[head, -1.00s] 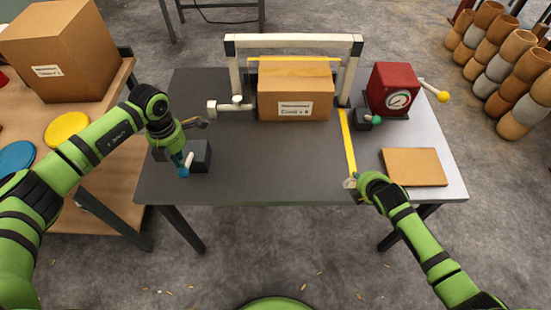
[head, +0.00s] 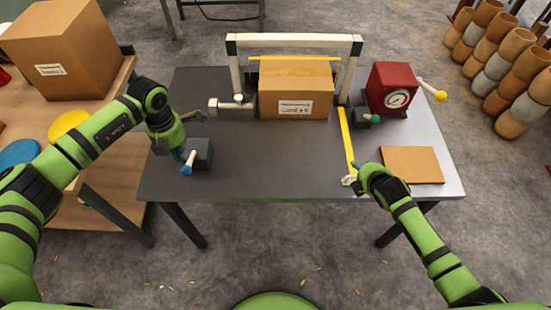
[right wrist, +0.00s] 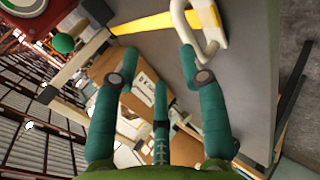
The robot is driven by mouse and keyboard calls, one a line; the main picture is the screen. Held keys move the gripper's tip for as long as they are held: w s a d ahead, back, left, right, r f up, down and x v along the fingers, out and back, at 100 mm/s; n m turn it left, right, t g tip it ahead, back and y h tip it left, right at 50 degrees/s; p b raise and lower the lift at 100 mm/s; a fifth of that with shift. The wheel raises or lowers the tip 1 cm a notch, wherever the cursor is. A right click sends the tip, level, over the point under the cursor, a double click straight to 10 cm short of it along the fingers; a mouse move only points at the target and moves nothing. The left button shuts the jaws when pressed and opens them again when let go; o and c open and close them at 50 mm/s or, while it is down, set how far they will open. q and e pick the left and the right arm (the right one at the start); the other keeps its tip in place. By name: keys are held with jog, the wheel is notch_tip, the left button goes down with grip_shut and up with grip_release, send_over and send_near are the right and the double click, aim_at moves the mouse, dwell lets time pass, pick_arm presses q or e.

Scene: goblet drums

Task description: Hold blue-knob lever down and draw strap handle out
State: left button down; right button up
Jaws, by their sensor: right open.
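The blue-knob lever (head: 186,169) stands on a dark block at the table's left front, its blue knob towards the front edge. My left gripper (head: 178,143) is just behind and above it, fingers spread; contact with the lever cannot be told. The yellow strap (head: 346,138) runs from beside the carton to the front edge, ending in a pale strap handle (head: 349,180). My right gripper (head: 358,176) is open beside that handle. In the right wrist view, the handle loop (right wrist: 211,45) lies just beyond the right-hand fingertip, not enclosed by the fingers.
A carton (head: 295,92) sits under a white frame (head: 295,42). A red gauge box (head: 391,88) with a yellow-knob lever, a green-knob lever (head: 376,118) and a brown board (head: 412,165) are on the right. The table's middle is clear.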

jog(key=p+v, duration=0.6)
jog(key=shift+r, duration=0.15)
jog(key=shift+s, duration=0.15)
